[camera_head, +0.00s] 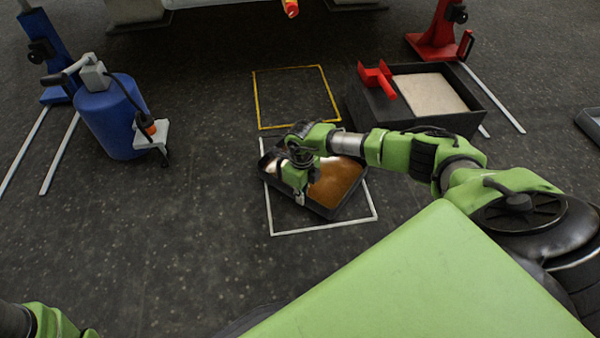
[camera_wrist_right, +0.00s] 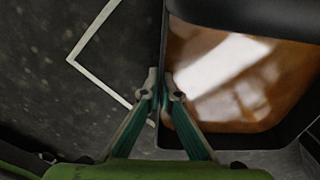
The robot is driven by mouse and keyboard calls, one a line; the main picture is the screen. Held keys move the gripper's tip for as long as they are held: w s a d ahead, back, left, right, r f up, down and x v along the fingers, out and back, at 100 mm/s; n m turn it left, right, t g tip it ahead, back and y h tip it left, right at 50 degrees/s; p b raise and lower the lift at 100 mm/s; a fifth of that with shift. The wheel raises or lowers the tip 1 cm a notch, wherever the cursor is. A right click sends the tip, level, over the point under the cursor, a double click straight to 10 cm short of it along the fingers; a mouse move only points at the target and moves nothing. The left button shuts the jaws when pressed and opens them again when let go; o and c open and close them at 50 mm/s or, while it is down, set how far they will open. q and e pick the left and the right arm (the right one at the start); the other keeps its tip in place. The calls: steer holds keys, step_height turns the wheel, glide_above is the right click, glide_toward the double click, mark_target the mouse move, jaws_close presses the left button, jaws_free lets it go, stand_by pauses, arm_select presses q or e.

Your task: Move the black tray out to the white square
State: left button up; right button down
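The black tray (camera_head: 322,210) holds glossy brown liquid (camera_head: 336,182). In the right wrist view, the tray's dark rim (camera_wrist_right: 240,141) and a corner of the white square (camera_wrist_right: 96,82) show. My right gripper (camera_head: 299,197) is at the tray's left side. In the wrist view, its fingertips (camera_wrist_right: 161,86) are close together on either side of the tray wall and appear shut on it. My left gripper is out of view; only a green part of that arm shows.
A yellow square (camera_head: 297,67) lies empty behind the white one. A black box (camera_head: 415,122) with a red holder (camera_head: 377,77) stands at the right. A blue cylinder (camera_head: 108,115) stands at the left. Red and blue stands are farther back. The floor left of the tray is clear.

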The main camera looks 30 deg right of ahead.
steer(key=c, duration=2.2)
jaws_free()
steer(key=shift+r, duration=0.1)
step_height(320, 180, up, 12)
steer(key=shift+f, duration=0.1)
